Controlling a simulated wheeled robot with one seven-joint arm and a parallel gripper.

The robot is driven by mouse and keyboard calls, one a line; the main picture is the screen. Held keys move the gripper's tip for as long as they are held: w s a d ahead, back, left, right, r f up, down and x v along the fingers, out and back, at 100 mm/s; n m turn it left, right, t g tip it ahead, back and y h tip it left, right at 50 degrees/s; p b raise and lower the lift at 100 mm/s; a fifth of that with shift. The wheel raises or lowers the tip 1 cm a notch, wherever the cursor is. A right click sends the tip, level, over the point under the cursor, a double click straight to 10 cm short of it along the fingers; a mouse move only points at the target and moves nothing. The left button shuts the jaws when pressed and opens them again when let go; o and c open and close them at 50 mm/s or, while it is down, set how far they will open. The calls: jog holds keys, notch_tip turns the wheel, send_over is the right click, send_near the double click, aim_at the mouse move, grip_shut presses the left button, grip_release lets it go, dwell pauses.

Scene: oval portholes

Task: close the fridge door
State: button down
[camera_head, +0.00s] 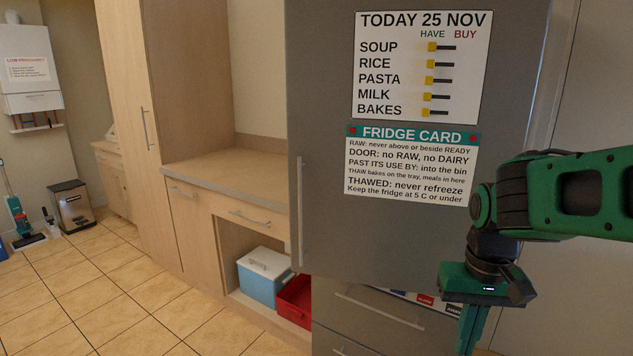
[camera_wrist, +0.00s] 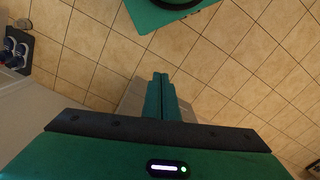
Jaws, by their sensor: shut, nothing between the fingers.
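The grey fridge door (camera_head: 330,130) fills the middle of the head view, with a list and a fridge card on its face. Its upright bar handle (camera_head: 300,211) is near the left edge. My gripper (camera_head: 467,335) hangs pointing down in front of the fridge's lower right part, apart from the handle. In the wrist view its fingers (camera_wrist: 160,78) are together and hold nothing.
A drawer front with a bar handle (camera_head: 380,307) lies below the door. A wooden counter (camera_head: 235,180) stands left, with a blue cooler box (camera_head: 262,275) and a red crate (camera_head: 296,300) beneath. Shoes (camera_wrist: 15,52) sit on a dark mat.

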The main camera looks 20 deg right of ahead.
jog(key=shift+r, duration=0.1)
jog(key=w+r+n+t+h, duration=0.1)
jog(key=w+r+n+t, duration=0.15)
jog(key=w+r, duration=0.4)
jog(key=w+r+n+t, duration=0.1)
jog(key=w+r+n, duration=0.25)
jog(key=w, duration=0.65)
jog(key=w+a+r+n+t+y, duration=0.1)
jog(key=w+a+r+n+t, duration=0.1)
jog(key=w+a+r+n, duration=0.6)
jog(key=w+a+r+n+t, duration=0.2)
jog(key=w+a+r, duration=0.35)
jog(key=w, duration=0.65)
send_near(309, 192)
notch_tip(309, 192, down, 3)
jog(key=s+a, duration=0.1)
jog(key=a, duration=0.1)
jog(key=shift+w+d+f, duration=0.1)
jog(key=shift+w+d, duration=0.15)
jog(key=shift+w, duration=0.25)
jog(key=shift+w+d+f, duration=0.1)
jog(key=shift+w+d, duration=0.1)
jog(key=shift+w, duration=0.25)
jog(key=shift+w+d, duration=0.55)
jog(key=shift+w, duration=0.2)
